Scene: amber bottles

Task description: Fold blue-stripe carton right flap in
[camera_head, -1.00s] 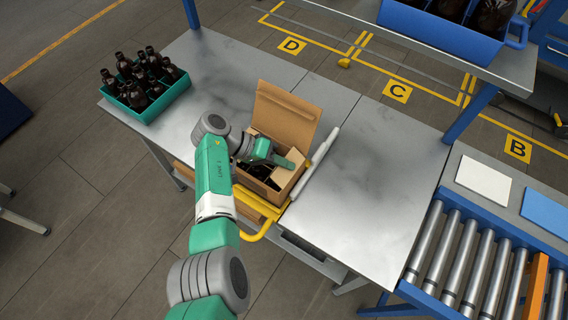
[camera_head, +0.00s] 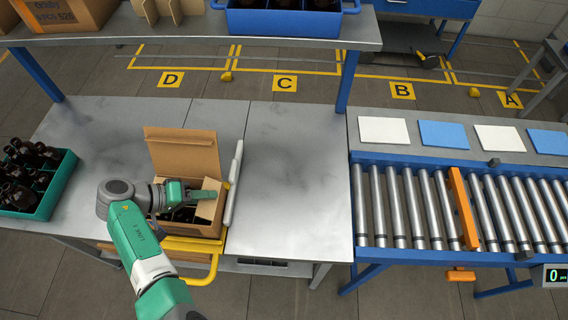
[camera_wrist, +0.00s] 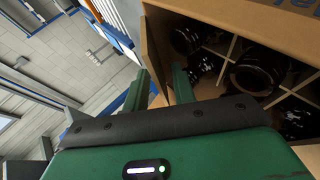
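The open carton (camera_head: 183,153) stands on the metal table with its tall back flap raised. Dark bottles show inside it, among dividers in the wrist view (camera_wrist: 225,42). A shorter flap on its right side (camera_head: 207,211) sticks up. I see no blue stripe in the head view; blue print shows at the wrist view's top right corner. My gripper (camera_head: 211,194) is over the carton's right side. In the wrist view its two green fingers (camera_wrist: 160,90) are apart, with a brown cardboard panel (camera_wrist: 158,48) showing between them. I cannot tell whether they touch it.
A yellow frame with a handle (camera_head: 192,247) is at the carton's front, and a pale bar (camera_head: 233,184) lies along its right. A teal crate (camera_head: 58,185) of bottles stands left. The table (camera_head: 293,180) is clear to the right, before the roller conveyor (camera_head: 425,205). A shelf (camera_head: 190,32) is behind.

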